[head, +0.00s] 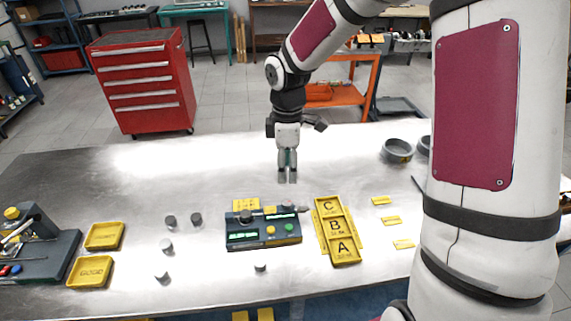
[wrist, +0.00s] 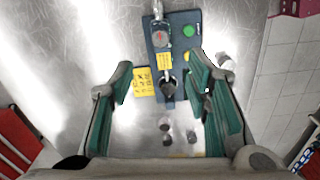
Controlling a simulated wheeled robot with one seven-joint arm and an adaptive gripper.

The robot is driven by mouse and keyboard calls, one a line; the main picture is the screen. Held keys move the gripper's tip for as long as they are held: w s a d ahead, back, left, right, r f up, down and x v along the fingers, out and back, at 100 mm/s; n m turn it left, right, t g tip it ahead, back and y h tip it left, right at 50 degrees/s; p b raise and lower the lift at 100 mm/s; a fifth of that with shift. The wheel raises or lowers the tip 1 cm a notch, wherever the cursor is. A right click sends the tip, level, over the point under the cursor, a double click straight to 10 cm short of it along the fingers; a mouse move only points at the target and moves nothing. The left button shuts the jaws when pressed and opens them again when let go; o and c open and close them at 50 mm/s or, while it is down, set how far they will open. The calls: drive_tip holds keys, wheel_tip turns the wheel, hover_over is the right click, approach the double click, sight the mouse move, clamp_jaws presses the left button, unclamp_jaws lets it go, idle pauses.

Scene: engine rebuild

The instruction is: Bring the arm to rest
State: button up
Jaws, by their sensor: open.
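My gripper (head: 288,181) hangs pointing down above the far-middle part of the metal table (head: 210,280), clear of the tabletop. In the wrist view my gripper (wrist: 163,82) has its two green-padded fingers spread wide, with nothing held between them. The dark gauge box (head: 262,238) with green displays and coloured buttons stands on the table, nearer than the gripper in the head view. The box also shows beyond the fingers in the wrist view (wrist: 175,62), with a grey round part on it.
Several small grey cylinders (head: 196,219) stand left of the box, near two yellow trays (head: 104,236). A yellow A-B-C tray (head: 346,254) lies right of the box. Grey rings (head: 397,150) sit at the right. A red tool cabinet (head: 143,82) stands behind the table.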

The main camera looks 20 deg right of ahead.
drive_tip(key=s+r+m+t+h, duration=0.1)
drive_tip(key=s+r+m, duration=0.35)
drive_tip(key=r, duration=0.25)
drive_tip(key=s+r+m+t+h, duration=0.1)
drive_tip(key=s+r+m+t, duration=0.15)
drive_tip(key=s+r, duration=0.35)
drive_tip(key=s+r+m+t+y+b, duration=0.1)
drive_tip(key=s+r+m, duration=0.4)
drive_tip(key=s, duration=0.6)
drive_tip(key=shift+r+m+t+y+b, duration=0.3)
drive_tip(key=shift+m+t+y, duration=0.25)
drive_tip(key=shift+m, duration=0.55)
drive_tip(key=shift+s, duration=0.1)
idle(0.4)
